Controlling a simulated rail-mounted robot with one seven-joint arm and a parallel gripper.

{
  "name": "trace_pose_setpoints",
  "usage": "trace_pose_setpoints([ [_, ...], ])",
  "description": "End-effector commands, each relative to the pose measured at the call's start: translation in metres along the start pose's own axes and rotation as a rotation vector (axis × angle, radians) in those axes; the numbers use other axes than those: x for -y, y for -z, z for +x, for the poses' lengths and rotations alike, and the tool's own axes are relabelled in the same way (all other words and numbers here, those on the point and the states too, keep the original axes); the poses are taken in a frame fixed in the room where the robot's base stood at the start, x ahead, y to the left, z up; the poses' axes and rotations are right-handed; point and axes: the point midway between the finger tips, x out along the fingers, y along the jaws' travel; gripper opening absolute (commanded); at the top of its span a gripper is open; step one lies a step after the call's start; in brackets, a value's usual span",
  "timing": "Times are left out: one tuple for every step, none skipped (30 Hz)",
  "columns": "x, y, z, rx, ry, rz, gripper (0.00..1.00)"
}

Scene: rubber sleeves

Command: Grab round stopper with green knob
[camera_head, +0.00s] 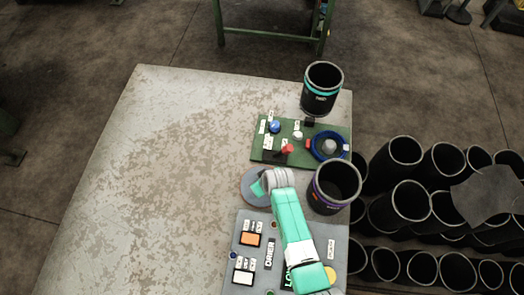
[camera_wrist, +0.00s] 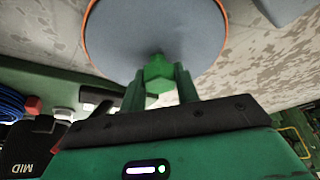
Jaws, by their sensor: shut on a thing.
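The round stopper (camera_wrist: 190,30) is a grey disc with an orange rim and a green knob (camera_wrist: 158,76) in its middle. In the wrist view my gripper (camera_wrist: 160,84) is shut on the knob, with one finger on each side. In the head view the stopper (camera_head: 250,189) shows as a grey disc over the table, partly hidden by my gripper (camera_head: 261,187) and arm. I cannot tell whether the disc touches the table.
A green panel (camera_head: 262,153) with knobs and a blue ring lies behind. A grey panel (camera_head: 243,225) with labelled switches lies in front. Black sleeves stand at the table's right edge (camera_head: 335,188) and behind the green panel (camera_head: 322,88). The table's left side (camera_head: 140,180) is clear.

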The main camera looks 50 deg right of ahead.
Motion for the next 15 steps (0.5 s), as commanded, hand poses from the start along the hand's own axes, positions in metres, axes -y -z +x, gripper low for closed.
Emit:
trace_pose_setpoints([
  [0.000, 0.000, 0.000, -0.001, 0.000, 0.000, 0.03],
  [0.000, 0.000, 0.000, -0.001, 0.000, 0.000, 0.03],
  [0.000, 0.001, -0.001, -0.001, 0.000, 0.000, 0.03],
  [0.000, 0.001, -0.002, -0.001, 0.000, 0.000, 0.03],
  [0.000, 0.002, -0.004, -0.001, 0.000, 0.000, 0.03],
  [0.000, 0.004, -0.008, -0.002, -0.001, 0.000, 0.03],
  [0.000, 0.005, -0.012, -0.003, -0.001, 0.000, 0.03],
  [0.000, 0.007, -0.016, -0.002, -0.001, 0.000, 0.03],
  [0.000, 0.011, -0.024, -0.004, -0.001, -0.001, 0.03],
  [0.000, 0.013, -0.031, -0.004, -0.001, -0.001, 0.03],
  [0.000, 0.017, -0.037, -0.005, -0.001, -0.002, 0.03],
  [0.000, 0.020, -0.047, -0.005, -0.001, -0.002, 0.03],
  [0.000, 0.023, -0.053, -0.004, -0.001, -0.002, 0.03],
  [0.000, 0.026, -0.060, -0.004, -0.001, -0.001, 0.03],
  [0.000, 0.029, -0.068, -0.004, -0.001, -0.001, 0.03],
])
